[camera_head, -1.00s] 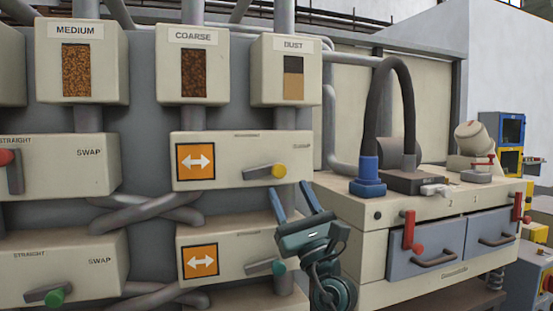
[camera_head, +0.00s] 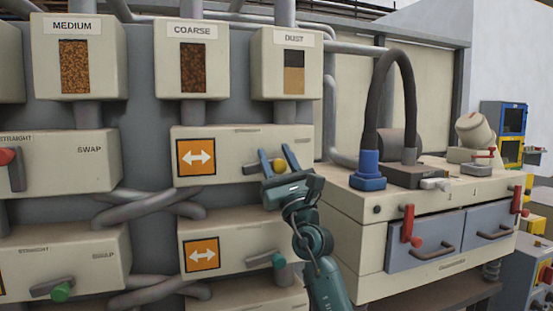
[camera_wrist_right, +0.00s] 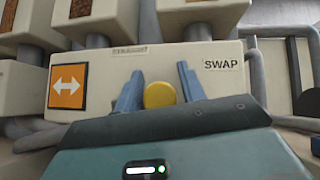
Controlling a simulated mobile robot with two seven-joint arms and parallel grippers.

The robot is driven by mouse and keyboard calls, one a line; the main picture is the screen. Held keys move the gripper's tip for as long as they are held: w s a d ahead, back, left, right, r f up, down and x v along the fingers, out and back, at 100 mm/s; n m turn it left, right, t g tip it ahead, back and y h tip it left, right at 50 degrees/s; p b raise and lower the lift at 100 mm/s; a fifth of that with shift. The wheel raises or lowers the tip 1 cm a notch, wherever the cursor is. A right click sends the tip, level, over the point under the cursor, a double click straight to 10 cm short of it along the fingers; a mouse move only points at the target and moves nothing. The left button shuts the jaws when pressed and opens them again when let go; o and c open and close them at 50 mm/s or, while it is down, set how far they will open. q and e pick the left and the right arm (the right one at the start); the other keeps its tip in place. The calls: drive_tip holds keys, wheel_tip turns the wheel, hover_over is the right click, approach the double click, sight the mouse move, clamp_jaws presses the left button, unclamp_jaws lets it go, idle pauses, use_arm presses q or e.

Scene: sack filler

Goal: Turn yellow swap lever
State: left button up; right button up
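The yellow swap lever (camera_head: 278,167) is on the upper right box, with its round yellow knob at the right end of a grey arm. The grey arm is partly hidden. My right gripper (camera_head: 276,151) is in front of this box, its two blue fingers spread on either side of the knob. In the right wrist view the yellow knob (camera_wrist_right: 159,95) sits between the fingers (camera_wrist_right: 158,80), with the SWAP label to its right. The fingers look open; whether they touch the knob I cannot tell. My left gripper is not in view.
Left are boxes with a red-knobbed (camera_head: 8,157) and a green-knobbed lever (camera_head: 61,291). A bench (camera_head: 350,235) with drawers, red handles and a hose stands close on the right.

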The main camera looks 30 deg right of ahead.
clamp_jaws()
